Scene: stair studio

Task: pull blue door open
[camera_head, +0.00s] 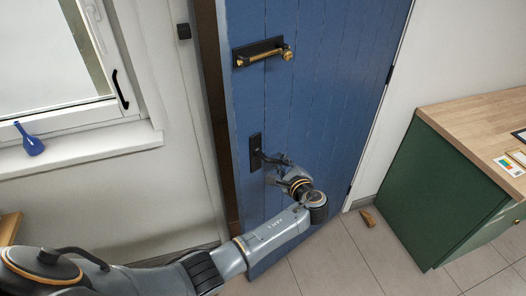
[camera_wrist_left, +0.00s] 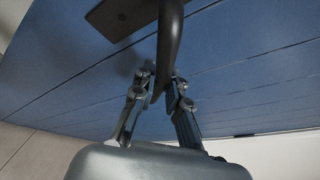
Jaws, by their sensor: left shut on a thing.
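The blue door (camera_head: 325,60) stands in the middle of the head view, made of vertical planks. It is ajar, with a dark gap and frame along its left edge. A brass pull bar (camera_head: 263,55) on a black plate is on its upper part. Lower down is a black lever handle (camera_head: 267,157) on a black plate. My left gripper (camera_head: 280,166) is at this lever. In the left wrist view, my left gripper's fingers (camera_wrist_left: 161,92) are on both sides of the black lever (camera_wrist_left: 170,45) and shut on it. My right gripper is in neither view.
A green cabinet (camera_head: 440,190) with a wooden top stands on the right. A small brown wedge (camera_head: 368,218) lies on the tiled floor near the door's right edge. A window with a sill (camera_head: 80,156) and a blue item (camera_head: 29,139) is on the left.

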